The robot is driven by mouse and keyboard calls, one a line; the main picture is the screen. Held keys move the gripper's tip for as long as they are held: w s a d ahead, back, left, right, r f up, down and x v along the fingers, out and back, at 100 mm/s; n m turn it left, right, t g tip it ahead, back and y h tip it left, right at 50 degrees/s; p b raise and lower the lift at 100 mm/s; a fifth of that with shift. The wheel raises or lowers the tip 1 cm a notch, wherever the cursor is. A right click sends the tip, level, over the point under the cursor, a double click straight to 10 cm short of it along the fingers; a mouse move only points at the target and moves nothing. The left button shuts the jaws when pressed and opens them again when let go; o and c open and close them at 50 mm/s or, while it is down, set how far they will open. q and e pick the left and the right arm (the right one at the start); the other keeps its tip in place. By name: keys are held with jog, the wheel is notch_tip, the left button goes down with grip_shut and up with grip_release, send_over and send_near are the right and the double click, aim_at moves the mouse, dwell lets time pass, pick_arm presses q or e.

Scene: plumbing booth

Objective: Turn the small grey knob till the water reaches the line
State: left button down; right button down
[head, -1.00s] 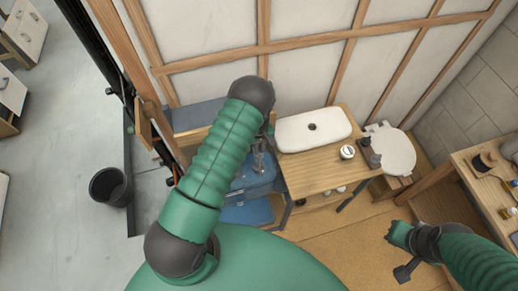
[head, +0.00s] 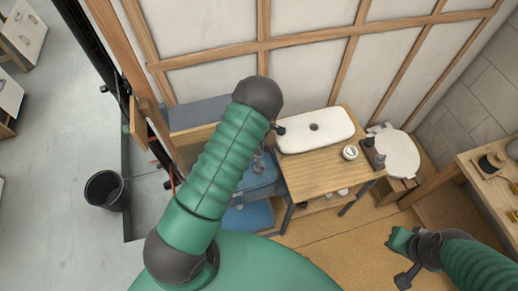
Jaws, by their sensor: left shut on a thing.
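My left arm reaches across the middle of the head view, and its elbow and forearm cover much of the bench behind. My left gripper (head: 260,161) shows only as a small grey part beside the forearm, above the blue bin. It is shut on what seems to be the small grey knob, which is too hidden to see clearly. The water and the line cannot be made out. My right arm is at the lower right, bent, away from the sink; the state of its gripper (head: 403,243) cannot be told.
A white basin (head: 335,128) sits on a wooden counter (head: 312,170) with a small white round item (head: 350,152). A white toilet (head: 398,155) stands to its right. Blue bins (head: 250,215) lie below my left arm. A black bucket (head: 106,190) stands on the grey floor at left.

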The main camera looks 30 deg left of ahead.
pick_arm(q)
jog(key=shift+w+a+r, duration=0.1)
jog(key=shift+w, duration=0.1)
dwell(0.3)
jog(key=c, duration=1.6)
grip_release()
jog(key=shift+o, duration=0.7)
jog(key=shift+s, duration=0.1)
notch_tip(320, 180, up, 17)
jog(key=b, duration=0.4)
jog(key=shift+f, duration=0.2)
